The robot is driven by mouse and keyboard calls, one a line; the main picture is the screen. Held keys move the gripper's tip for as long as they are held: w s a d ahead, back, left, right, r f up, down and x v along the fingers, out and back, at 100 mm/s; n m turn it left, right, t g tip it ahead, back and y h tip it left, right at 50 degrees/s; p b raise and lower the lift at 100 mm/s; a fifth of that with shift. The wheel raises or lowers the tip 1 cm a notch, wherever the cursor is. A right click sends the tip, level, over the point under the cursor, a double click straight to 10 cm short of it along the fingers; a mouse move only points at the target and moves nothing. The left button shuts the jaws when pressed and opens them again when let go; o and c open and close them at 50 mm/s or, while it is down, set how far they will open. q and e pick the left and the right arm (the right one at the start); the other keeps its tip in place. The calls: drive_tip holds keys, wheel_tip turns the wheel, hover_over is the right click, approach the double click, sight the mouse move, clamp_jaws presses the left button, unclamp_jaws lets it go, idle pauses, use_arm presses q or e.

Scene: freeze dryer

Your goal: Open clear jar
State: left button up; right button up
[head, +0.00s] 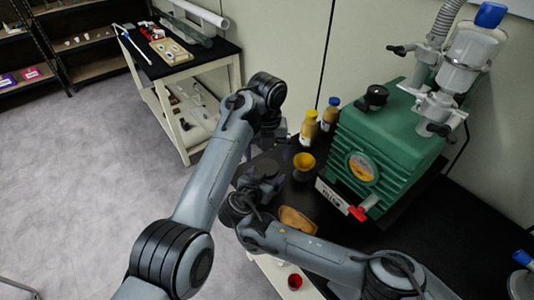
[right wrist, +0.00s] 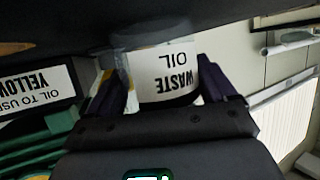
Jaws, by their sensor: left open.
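The clear jar (right wrist: 165,72) has a white label reading WASTE OIL, upside down in the right wrist view. My right gripper (right wrist: 163,82) has one dark finger on each side of it, close against its sides. In the head view my right gripper (head: 268,172) is beside the black bench's left end. My left gripper (head: 279,142) is open, just above and very close to my right one. The arms and hands largely hide the jar in the head view, and its lid cannot be made out.
A green pump (head: 385,150) stands right of the hands. A yellow-capped bottle (head: 308,128), a blue-capped bottle (head: 330,115) and a yellow funnel (head: 304,166) stand close by. A brown dish (head: 297,219) lies in front. A side table (head: 178,68) is at the back left.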

drive_tip(key=shift+o, duration=1.1)
use_arm(q)
wheel_tip(320, 180, up, 3)
drive_tip(key=p, duration=0.3)
use_arm(e)
drive_tip(key=v, duration=0.9)
drive_tip(key=shift+r, duration=0.1)
use_arm(q)
drive_tip(key=shift+r, duration=0.15)
use_arm(e)
drive_tip(key=shift+v, duration=0.85)
